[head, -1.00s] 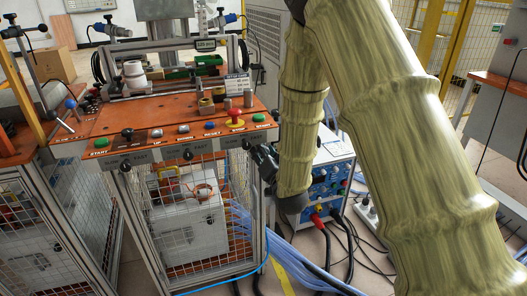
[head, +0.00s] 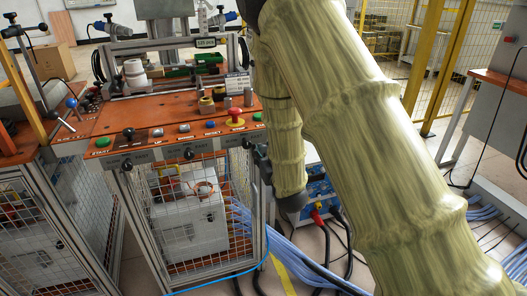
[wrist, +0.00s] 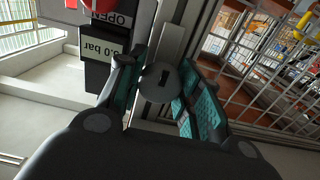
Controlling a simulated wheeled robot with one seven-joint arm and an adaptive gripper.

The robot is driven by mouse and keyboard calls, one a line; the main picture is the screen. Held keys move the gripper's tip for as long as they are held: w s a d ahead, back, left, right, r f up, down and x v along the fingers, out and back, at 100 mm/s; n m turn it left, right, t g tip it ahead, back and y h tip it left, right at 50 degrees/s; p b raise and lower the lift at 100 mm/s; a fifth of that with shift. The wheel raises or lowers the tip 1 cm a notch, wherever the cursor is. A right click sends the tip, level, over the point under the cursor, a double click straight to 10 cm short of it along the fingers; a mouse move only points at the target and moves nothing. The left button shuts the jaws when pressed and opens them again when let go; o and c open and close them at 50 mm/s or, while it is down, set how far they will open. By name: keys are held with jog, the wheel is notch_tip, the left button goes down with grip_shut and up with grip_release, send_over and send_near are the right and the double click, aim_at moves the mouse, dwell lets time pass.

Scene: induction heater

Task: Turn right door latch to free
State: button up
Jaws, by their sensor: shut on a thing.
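The right door latch (wrist: 158,82) shows in the wrist view as a grey round piece with a dark slot, set on a metal frame post. My gripper (wrist: 162,90) has its two teal-padded fingers on either side of the latch, shut on it. The fingers hide part of the latch, so its exact angle is hard to tell. In the head view my gripper (head: 259,160) is a small dark shape beside the cabinet's right front post, partly hidden by my arm. The mesh door (head: 190,215) stands below the orange worktop and looks closed.
The orange worktop (head: 150,118) carries buttons and a red emergency stop (head: 235,117). A blue power unit (head: 320,190) with cables stands behind my arm. A pressure display (wrist: 104,48) sits close beside my fingers. Blue hoses (head: 285,245) cross the floor.

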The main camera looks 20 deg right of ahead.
dwell(0.4)
jog(key=o, duration=1.1)
jog(key=shift+c, duration=0.2)
jog(key=s, duration=1.2)
jog(key=shift+d, duration=0.25)
